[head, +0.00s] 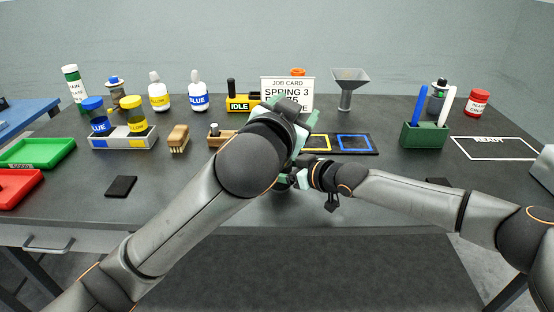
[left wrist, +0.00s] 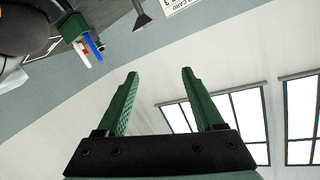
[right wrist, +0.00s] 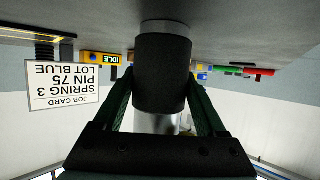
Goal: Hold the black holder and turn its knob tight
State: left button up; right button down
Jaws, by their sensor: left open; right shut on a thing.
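The black holder (right wrist: 162,75) is a dark cylinder between the two green fingers of my right gripper (right wrist: 160,95), which is shut on it. Grey metal shows at both its ends in the right wrist view; I cannot tell which part is the knob. In the head view my left arm mostly hides the holder, and my right gripper (head: 290,179) reaches in from the right near the table's front edge. My left gripper (left wrist: 160,75) is open and empty, with only wall and windows between its fingers. In the head view its fingers are largely hidden behind its own wrist, close above the right gripper.
A job card (head: 287,92) stands behind my arms, with a yellow IDLE block (head: 243,104) and a funnel stand (head: 347,88). A green pen holder (head: 424,135) is at right, bottles and trays at left.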

pick_arm(q)
jog(key=s+a+f+m+g, duration=0.1)
jog(key=s+a+f+m, duration=0.4)
jog(key=m, duration=0.6)
jog(key=s+a+f+m, duration=0.2)
jog(key=f+m, duration=0.5)
jog(key=m, duration=0.5)
jog(key=x, duration=1.1)
jog(key=shift+w+d, duration=0.2)
jog(key=shift+w, duration=0.1)
grip_shut()
